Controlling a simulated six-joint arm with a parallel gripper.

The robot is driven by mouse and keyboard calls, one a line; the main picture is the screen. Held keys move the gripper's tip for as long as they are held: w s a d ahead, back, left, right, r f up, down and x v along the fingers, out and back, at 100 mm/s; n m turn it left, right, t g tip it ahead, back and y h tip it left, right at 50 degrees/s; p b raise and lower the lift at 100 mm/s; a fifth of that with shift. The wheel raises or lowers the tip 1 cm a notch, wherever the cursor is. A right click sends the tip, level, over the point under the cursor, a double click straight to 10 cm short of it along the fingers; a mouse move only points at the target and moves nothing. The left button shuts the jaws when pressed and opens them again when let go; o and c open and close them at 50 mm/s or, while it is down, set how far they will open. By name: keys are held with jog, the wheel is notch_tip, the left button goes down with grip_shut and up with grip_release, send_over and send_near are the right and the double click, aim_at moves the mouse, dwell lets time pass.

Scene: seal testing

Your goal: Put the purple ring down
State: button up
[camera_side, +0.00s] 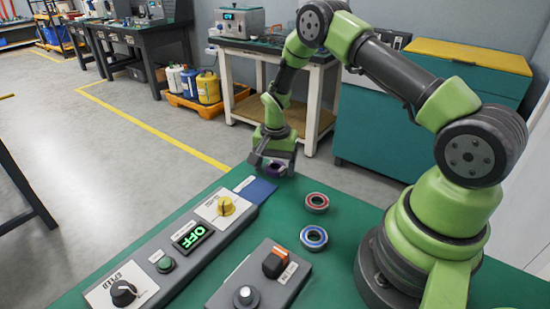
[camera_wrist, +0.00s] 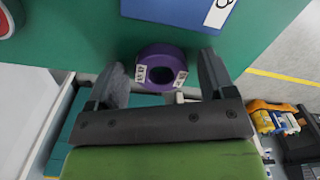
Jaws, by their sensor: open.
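The purple ring (camera_wrist: 148,58) lies between the two fingers of my gripper (camera_wrist: 161,66) in the wrist view, with a visible gap to each finger. The ring has small white labels. In the side view the purple ring (camera_side: 277,169) shows small and partly hidden under my gripper (camera_side: 275,166), at the far edge of the green table. The jaws are open around the ring. It appears to rest on the table by the edge, though the contact is hard to see.
A blue pad (camera_side: 256,190) lies close by and also shows in the wrist view (camera_wrist: 170,9). A red ring (camera_side: 316,202) and a blue ring (camera_side: 313,238) lie on the green table (camera_side: 350,210). A control panel (camera_side: 190,252) and a switch box (camera_side: 262,281) stand in front.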

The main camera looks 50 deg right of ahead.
jog(key=s+a+r+n+t, duration=0.1)
jog(key=s+a+r, duration=0.1)
jog(key=r, duration=1)
jog(key=s+a+r+n+t, duration=0.1)
jog(key=s+a+r+n, duration=0.15)
jog(key=r, duration=0.95)
jog(key=s+a+r+n+t+y, duration=0.1)
jog(key=s+a+r+n+t, duration=0.1)
jog(key=s, duration=0.6)
jog(key=s+a+r+n+t+y, duration=0.1)
jog(key=s+a+r+n+t, duration=0.2)
jog(key=s, duration=0.5)
jog(key=shift+a+r+n, duration=0.45)
jog(key=shift+a+r, duration=0.55)
jog(key=shift+a, duration=0.7)
